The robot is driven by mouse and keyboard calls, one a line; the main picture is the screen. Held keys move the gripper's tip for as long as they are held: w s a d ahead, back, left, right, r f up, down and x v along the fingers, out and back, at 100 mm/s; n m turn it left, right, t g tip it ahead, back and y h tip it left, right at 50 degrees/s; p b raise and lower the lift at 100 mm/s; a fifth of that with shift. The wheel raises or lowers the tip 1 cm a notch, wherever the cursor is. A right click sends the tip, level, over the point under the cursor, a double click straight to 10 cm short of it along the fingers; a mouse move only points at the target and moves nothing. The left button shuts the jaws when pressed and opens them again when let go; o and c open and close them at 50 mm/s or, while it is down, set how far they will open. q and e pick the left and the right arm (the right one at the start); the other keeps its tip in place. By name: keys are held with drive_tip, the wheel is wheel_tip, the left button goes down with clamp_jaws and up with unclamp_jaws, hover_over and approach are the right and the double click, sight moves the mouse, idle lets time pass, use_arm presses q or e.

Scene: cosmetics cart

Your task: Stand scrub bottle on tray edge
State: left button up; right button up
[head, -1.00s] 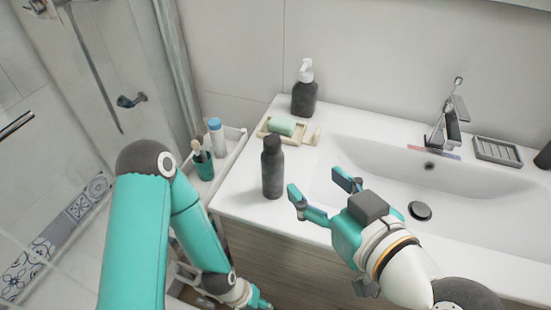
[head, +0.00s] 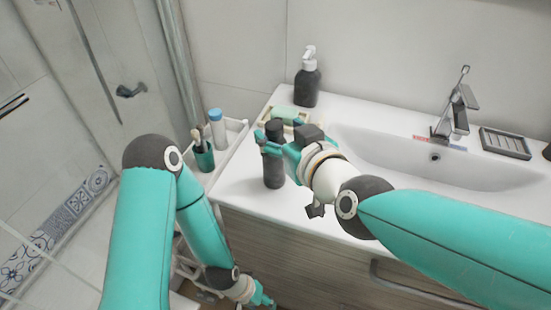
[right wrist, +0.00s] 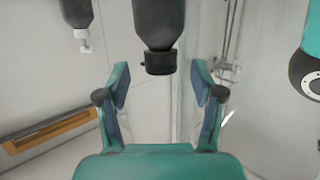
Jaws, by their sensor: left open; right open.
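The dark scrub bottle (head: 274,172) stands upright on the white counter near its left end. My right gripper (head: 272,142) is open at its upper part, one finger crossing in front of it. In the right wrist view the bottle (right wrist: 158,22) appears cap-down, between and beyond the open fingertips (right wrist: 160,82), with a gap on both sides. The white cart tray (head: 234,143) is left of the counter and holds a blue-capped bottle (head: 217,130) and a teal cup (head: 203,157). My left gripper (head: 262,299) is open, low beside the cabinet.
A pump bottle (head: 307,82) stands at the back of the counter. A green soap bar (head: 287,112) lies on a dish behind the scrub bottle, partly hidden. The sink (head: 430,165) and faucet (head: 458,105) are to the right. The tray's front part looks free.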

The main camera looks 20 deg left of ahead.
drive_tip(key=x, duration=0.3)
drive_tip(key=shift+w+a, duration=0.1)
drive_tip(key=shift+c, duration=0.4)
clamp_jaws()
